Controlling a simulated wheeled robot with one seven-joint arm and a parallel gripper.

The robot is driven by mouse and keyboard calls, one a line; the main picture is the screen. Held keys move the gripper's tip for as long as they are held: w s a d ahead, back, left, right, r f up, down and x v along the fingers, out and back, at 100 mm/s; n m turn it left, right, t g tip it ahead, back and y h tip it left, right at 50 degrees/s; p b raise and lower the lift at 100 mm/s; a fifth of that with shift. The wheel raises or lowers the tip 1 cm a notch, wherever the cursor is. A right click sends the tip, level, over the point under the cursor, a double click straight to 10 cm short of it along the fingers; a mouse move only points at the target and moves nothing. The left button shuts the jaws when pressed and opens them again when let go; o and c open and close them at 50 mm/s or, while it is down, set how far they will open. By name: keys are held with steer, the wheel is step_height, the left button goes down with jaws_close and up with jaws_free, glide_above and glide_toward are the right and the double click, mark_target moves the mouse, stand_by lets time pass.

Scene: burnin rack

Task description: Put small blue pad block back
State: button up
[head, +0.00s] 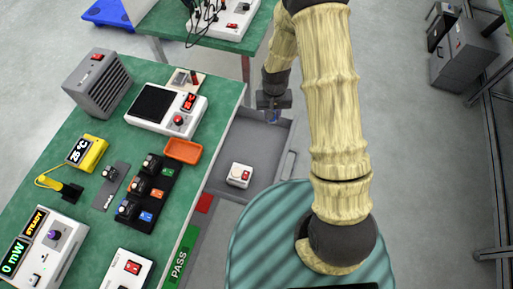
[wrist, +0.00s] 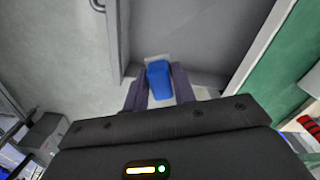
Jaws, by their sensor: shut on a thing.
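My gripper (head: 272,103) is shut on a small blue block (head: 273,116), over the far end of an open grey drawer (head: 262,138). In the wrist view the blue block (wrist: 159,82) sits between the two dark fingers of my gripper (wrist: 158,88), with a pale, clear-looking edge at its far end. The grey drawer wall and floor lie beyond it. I cannot tell whether the block touches the drawer floor. A black rack (head: 140,196) on the green bench carries several dark modules beside green, orange and blue labels.
A white box with a red button (head: 240,175) sits in the near part of the drawer. An empty orange tray (head: 183,151) is at the bench edge (head: 213,140). A white instrument (head: 165,108), a grey vented box (head: 97,82) and a yellow meter (head: 88,152) stand on the bench.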

steer(key=s+a+f+b, duration=0.1)
steer(key=a+f+b, duration=0.2)
steer(key=a+b, duration=0.2)
steer(key=shift+s+a+f, duration=0.2)
steer(key=shift+s+f, duration=0.1)
steer(key=shift+f, duration=0.05)
glide_above(257, 142)
steer(key=shift+f, duration=3.15)
steer(key=shift+f, duration=1.85)
